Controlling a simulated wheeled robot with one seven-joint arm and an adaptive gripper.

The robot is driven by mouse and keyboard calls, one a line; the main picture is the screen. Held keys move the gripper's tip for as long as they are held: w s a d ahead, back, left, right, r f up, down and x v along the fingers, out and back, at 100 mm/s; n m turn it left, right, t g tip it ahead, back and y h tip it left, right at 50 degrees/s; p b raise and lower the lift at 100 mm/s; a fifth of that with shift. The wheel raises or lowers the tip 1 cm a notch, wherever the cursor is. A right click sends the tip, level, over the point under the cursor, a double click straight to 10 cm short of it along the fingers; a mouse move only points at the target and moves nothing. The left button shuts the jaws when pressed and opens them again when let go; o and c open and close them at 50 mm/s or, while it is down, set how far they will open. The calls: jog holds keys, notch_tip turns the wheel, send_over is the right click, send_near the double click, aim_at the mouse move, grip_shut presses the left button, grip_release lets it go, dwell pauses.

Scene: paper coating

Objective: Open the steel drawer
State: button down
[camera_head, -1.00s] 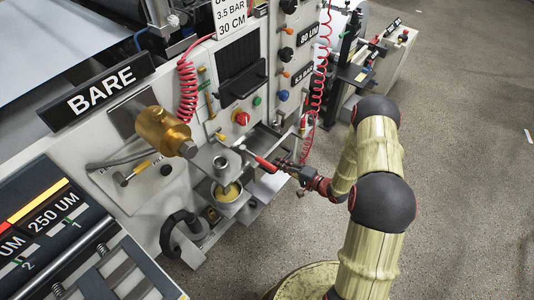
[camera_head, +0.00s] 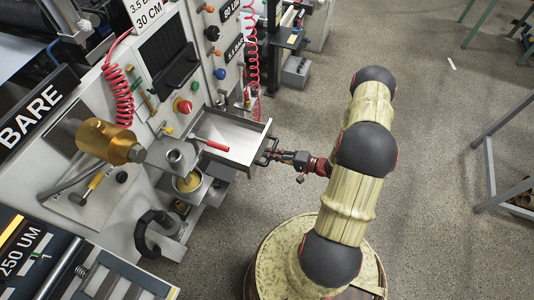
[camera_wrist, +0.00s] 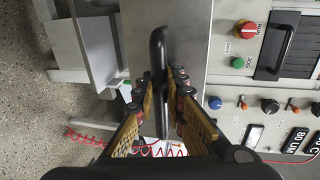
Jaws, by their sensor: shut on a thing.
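The steel drawer (camera_head: 236,134) stands pulled out from the machine's front in the head view, its shallow tray showing. A red-handled tool (camera_head: 212,145) shows over its left side. My gripper (camera_head: 273,154) is at the drawer's front, shut on the dark bar handle. In the wrist view the black handle (camera_wrist: 158,75) runs upright between the two fingers of my gripper (camera_wrist: 163,98), and the drawer's plain steel front (camera_wrist: 190,40) lies behind it. The inside of the drawer is hidden in the wrist view.
The machine panel (camera_head: 190,60) with knobs and buttons rises behind the drawer. A brass cylinder (camera_head: 108,141), a cup (camera_head: 188,182) and a black clamp (camera_head: 155,235) are left of it. Red coiled hoses (camera_head: 120,90) hang nearby. The floor at right is mostly clear.

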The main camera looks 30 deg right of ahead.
jog(key=c, duration=1.8)
grip_release()
jog(key=shift+c, duration=0.2)
jog(key=v, duration=1.2)
